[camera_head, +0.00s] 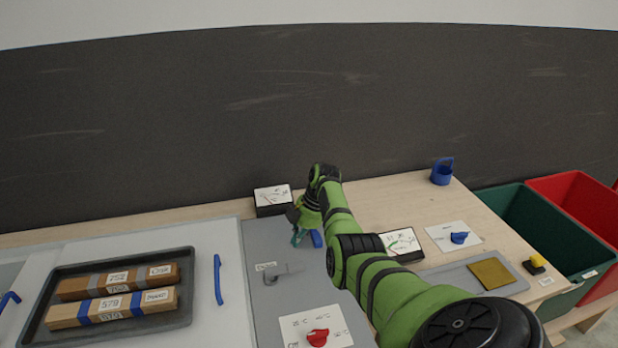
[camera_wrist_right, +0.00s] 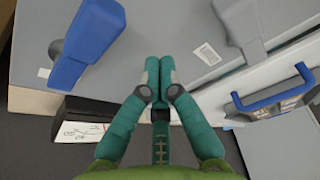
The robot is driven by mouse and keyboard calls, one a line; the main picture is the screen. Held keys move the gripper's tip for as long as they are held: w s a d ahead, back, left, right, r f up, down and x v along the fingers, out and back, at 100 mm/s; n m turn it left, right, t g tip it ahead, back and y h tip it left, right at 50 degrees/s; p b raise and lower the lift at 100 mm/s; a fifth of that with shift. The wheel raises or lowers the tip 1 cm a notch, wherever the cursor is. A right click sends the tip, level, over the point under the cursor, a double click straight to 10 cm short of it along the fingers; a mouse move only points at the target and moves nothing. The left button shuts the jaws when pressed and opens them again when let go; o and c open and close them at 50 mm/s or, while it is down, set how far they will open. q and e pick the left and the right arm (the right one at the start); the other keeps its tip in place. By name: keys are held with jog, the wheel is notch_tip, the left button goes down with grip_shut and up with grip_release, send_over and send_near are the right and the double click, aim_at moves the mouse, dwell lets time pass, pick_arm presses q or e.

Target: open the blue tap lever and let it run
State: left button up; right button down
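The blue tap lever (camera_head: 316,238) stands at the far end of the grey panel in the head view. It is large at the upper left of the wrist view (camera_wrist_right: 90,38), beside a dark round pivot. My right gripper (camera_head: 299,231) is just left of the lever. In the wrist view its two teal fingers (camera_wrist_right: 159,72) are together with nothing between them, and a gap separates them from the lever. A grey spout-like part (camera_head: 283,276) sits on the panel and shows at the top of the wrist view (camera_wrist_right: 240,24). No running water shows. My left gripper is out of view.
A red knob (camera_head: 318,337) is at the panel's front. A dark tray (camera_head: 180,327) with wrapped bars and a blue handle (camera_head: 218,279) lie left. A black box (camera_head: 272,209) stands behind the gripper. A blue knob (camera_head: 459,238) and a green bin (camera_head: 535,226) are right.

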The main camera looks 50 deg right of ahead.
jog(key=b+v, duration=0.2)
jog(key=v, duration=0.8)
jog(key=shift+w, duration=0.35)
